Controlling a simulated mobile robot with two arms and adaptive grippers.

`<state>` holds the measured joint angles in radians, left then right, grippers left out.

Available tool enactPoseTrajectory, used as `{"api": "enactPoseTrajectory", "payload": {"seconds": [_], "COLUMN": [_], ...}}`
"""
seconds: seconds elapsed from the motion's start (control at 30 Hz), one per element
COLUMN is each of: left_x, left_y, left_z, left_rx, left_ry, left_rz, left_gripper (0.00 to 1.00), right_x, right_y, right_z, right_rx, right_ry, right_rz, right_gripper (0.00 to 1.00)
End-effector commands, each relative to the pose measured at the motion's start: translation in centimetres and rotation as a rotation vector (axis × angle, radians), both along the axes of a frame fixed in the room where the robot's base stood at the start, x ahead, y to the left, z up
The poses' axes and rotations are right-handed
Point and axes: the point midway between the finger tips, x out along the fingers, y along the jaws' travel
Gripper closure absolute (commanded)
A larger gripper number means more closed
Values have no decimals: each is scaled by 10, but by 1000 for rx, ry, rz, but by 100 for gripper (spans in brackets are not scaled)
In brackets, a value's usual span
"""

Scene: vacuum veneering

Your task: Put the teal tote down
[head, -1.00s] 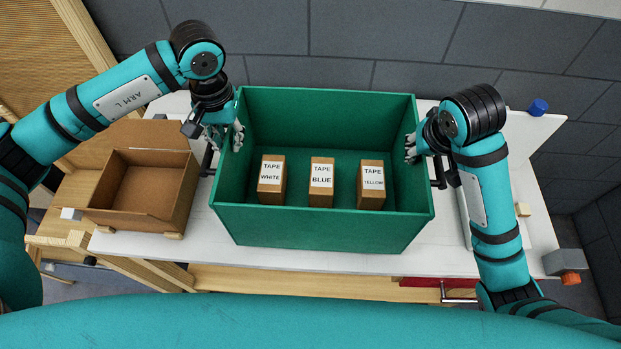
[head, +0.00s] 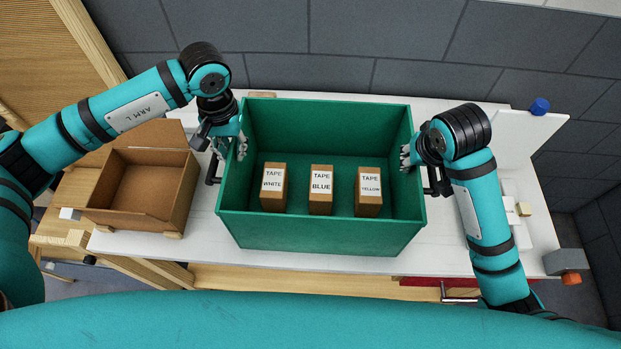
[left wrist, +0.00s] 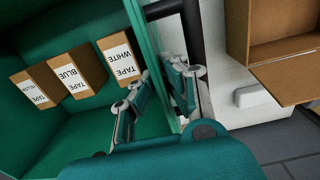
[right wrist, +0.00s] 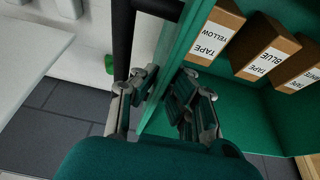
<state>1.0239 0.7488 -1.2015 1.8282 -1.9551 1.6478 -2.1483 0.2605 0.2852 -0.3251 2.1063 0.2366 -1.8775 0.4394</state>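The teal tote (head: 320,233), green in the pictures, is upright over the white worktop. It holds three brown boxes labelled tape white (head: 273,189), tape blue (head: 321,191) and tape yellow (head: 368,193). My left gripper (left wrist: 158,95) is shut on its left wall, one finger inside and one outside. My right gripper (right wrist: 157,100) is shut on its right wall in the same way. Dark handle bars stick out at both ends, beside the fingers. The tote's underside is hidden, so I cannot tell whether it touches the worktop.
An open cardboard box (head: 178,213) stands left of the tote, close to my left gripper. A blue knob (head: 540,106) and a small pale block (head: 523,209) are at the right. A dark tiled wall (head: 400,45) rises behind the white worktop (head: 290,261).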

Motion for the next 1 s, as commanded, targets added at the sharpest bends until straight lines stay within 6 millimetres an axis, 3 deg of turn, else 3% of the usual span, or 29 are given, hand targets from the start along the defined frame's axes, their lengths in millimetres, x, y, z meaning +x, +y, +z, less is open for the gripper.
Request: {"api": "enactPoseTrajectory", "payload": {"seconds": [0.03,0.17,0.67,0.83,1.0], "left_x": [0,0,1,2,2], "left_y": [3,2,0,0,0], "left_z": [0,1,3,25,62], "left_rx": [6,3,-1,-1,-1], "left_ry": [0,0,-2,-5,-6], "left_rz": [4,3,0,0,0], "left_gripper": [87,71,71,71,71], "right_x": [0,0,0,0,0], "right_y": [-3,-2,0,0,0], "right_z": [1,1,1,1,1], "right_rx": [-5,-4,-1,0,0], "right_ry": [0,0,-1,-1,-1], "right_rz": [-5,-4,-1,-1,-1], "right_gripper": [87,70,70,70,70]}}
